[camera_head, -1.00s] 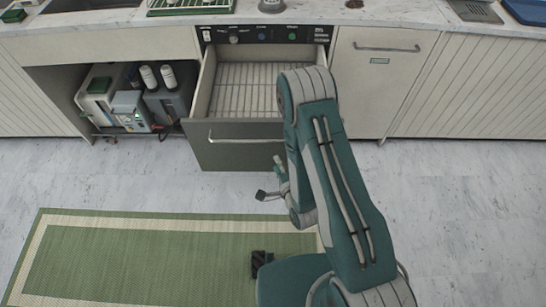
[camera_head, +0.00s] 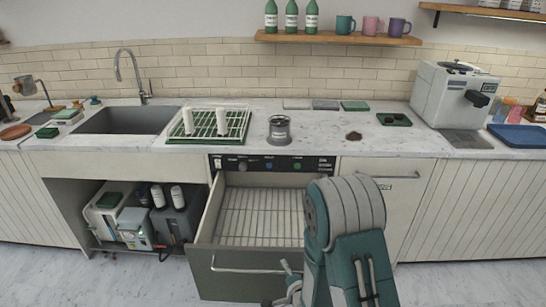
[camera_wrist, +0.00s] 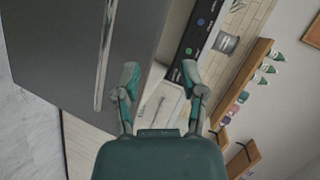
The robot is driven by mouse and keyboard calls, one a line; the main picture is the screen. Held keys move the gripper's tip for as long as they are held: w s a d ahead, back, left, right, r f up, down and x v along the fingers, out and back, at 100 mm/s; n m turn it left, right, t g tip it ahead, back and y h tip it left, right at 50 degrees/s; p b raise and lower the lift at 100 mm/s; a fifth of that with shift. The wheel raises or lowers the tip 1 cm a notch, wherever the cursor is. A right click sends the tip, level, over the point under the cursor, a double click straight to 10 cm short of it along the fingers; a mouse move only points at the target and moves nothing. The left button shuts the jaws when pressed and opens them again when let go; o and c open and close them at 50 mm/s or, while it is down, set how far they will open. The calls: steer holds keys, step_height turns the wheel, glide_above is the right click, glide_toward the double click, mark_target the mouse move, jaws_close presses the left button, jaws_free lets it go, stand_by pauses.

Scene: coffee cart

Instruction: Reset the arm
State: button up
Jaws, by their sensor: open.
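My arm, teal and light grey, rises in front of the counter at the right of the open drawer (camera_head: 262,220) in the head view. My gripper (camera_wrist: 160,85) shows in the wrist view with its two teal fingers apart and nothing between them. The dark drawer front (camera_wrist: 85,45) fills the left of that view, beyond the fingers. In the head view the gripper is mostly hidden behind my arm, low by the drawer front.
The drawer juts out from the cabinet, its wire rack bare. Above it, the counter (camera_head: 330,140) holds a metal canister (camera_head: 279,130), a green drying rack (camera_head: 209,126) with white cups, and a coffee machine (camera_head: 454,95). An open bay with bottles (camera_head: 168,196) lies left of the drawer.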

steer(key=s+d+r+n+g+h, duration=0.2)
steer(key=d+r+n, duration=0.1)
steer(key=r, duration=0.6)
steer(key=s+d+r+n+g+h, duration=0.1)
steer(key=d+r+n+g, duration=0.2)
steer(key=r, duration=0.7)
steer(key=s+d+r+n+g, duration=0.1)
steer(key=s+r+n, duration=0.1)
steer(key=s, duration=0.5)
steer(key=s+d+r+n+g, duration=0.1)
steer(key=s+d+r, duration=0.1)
steer(key=s+r, duration=0.3)
steer(key=s+d+r+n+h, duration=0.1)
steer(key=s+d+r+n, duration=0.1)
steer(key=s, duration=0.7)
steer(key=shift+r+n+g, duration=0.3)
steer(key=shift+r+g, duration=0.1)
steer(key=shift+r, duration=0.5)
